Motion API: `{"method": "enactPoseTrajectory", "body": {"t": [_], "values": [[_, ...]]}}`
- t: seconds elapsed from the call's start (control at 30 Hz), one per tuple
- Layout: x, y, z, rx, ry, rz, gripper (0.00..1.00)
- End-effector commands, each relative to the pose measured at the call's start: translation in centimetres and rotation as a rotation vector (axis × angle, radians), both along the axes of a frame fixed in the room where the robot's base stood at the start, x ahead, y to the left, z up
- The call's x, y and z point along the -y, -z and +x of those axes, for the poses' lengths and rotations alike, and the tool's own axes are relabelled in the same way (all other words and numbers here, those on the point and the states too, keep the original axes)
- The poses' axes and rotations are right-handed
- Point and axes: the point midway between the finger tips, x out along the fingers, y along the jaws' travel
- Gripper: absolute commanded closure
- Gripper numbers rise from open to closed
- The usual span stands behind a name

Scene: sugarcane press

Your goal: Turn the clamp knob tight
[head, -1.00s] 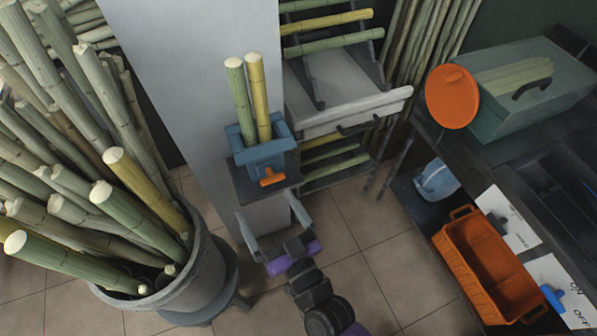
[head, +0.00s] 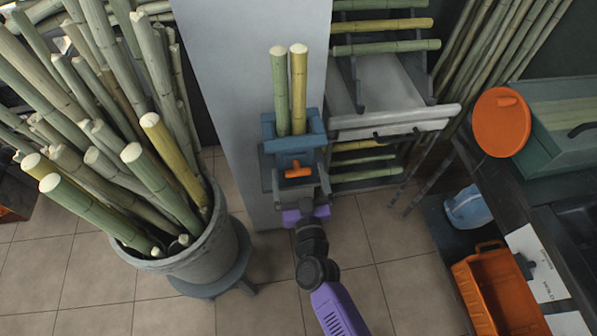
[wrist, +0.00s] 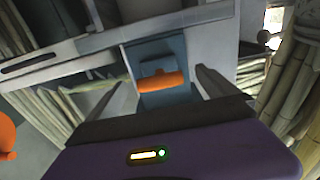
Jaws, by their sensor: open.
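The clamp knob is an orange T-shaped handle (head: 298,170) on the front of the blue clamp (head: 292,145). Two cane stalks (head: 290,90), one green and one yellow, stand upright in the clamp. In the wrist view the knob (wrist: 162,82) lies between my two fingers, farther off, with its bar roughly level. My gripper (head: 297,190) is open and empty, just in front of and below the knob, and its fingers point toward the clamp. I see no contact with the knob.
A large grey pot (head: 215,245) full of cane stands to the left. A rack (head: 390,120) with cane is right of the clamp. An orange crate (head: 495,295) and a round orange disc (head: 501,122) are at the right. Tiled floor (head: 100,285) is clear in front.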

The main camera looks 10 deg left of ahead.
Motion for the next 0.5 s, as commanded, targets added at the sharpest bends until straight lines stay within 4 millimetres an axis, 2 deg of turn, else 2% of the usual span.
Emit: {"method": "enactPoseTrajectory", "body": {"t": [0.13, 0.4, 0.43, 0.5], "values": [[-0.28, 0.06, 0.97, -0.001, 0.0, 0.0, 0.02], [-0.32, 0.0, 1.14, -0.001, 0.0, 0.0, 0.02], [-0.31, 0.0, 1.14, -0.001, 0.0, 0.0, 0.04], [-0.31, 0.0, 1.14, -0.001, 0.0, 0.0, 0.18]]}}
